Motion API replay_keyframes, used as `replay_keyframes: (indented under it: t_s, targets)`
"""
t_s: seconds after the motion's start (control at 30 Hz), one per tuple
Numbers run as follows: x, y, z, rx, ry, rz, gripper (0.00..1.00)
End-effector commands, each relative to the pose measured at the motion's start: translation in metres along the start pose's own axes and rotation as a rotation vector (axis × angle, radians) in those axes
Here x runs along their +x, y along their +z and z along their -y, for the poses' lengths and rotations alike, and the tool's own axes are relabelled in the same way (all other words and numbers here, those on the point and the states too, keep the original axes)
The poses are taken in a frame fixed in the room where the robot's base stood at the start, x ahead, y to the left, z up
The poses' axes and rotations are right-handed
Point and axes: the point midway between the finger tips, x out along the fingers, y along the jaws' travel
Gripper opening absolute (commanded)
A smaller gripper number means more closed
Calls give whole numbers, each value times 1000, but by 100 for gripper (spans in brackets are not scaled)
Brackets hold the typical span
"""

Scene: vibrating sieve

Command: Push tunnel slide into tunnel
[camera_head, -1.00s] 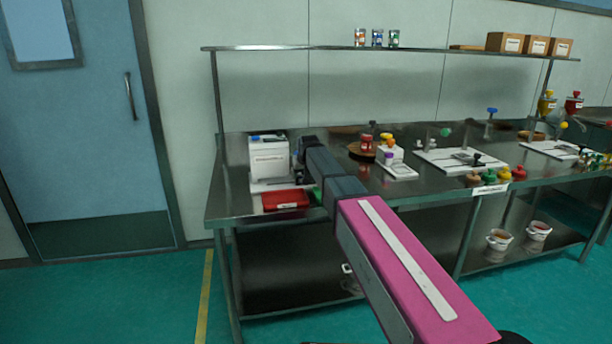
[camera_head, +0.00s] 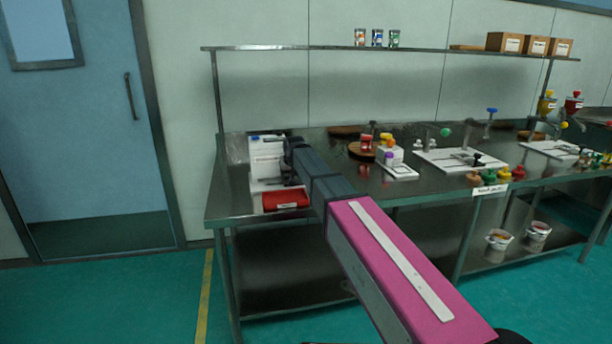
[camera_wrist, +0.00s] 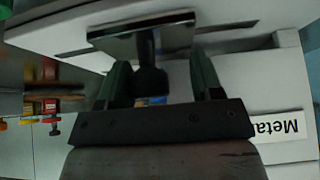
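The tunnel, a white box-like housing (camera_head: 266,160), stands at the left end of the steel table, and its white side with a partly visible "Metal" label (camera_wrist: 278,127) fills much of the wrist view. A flat grey metallic plate with a dark handle (camera_wrist: 150,75), apparently the tunnel slide, is at the top centre of the wrist view, by a slot in the white housing. My gripper (camera_wrist: 160,88) has its two dark fingers apart on either side of the handle, with a gap on the right. My gripper in the head view is mostly hidden at the housing's right side.
White devices with coloured knobs (camera_head: 392,158) stand to the right. A shelf (camera_head: 420,52) runs above the table. Some bare steel lies right of my arm.

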Motion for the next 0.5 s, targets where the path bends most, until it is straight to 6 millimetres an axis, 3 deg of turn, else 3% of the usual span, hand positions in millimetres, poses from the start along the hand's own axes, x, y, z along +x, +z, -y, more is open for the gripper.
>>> replay_keyframes:
  t_s: [0.5]
  targets:
    - [0, 0, 27, -1, 0, 0, 60]
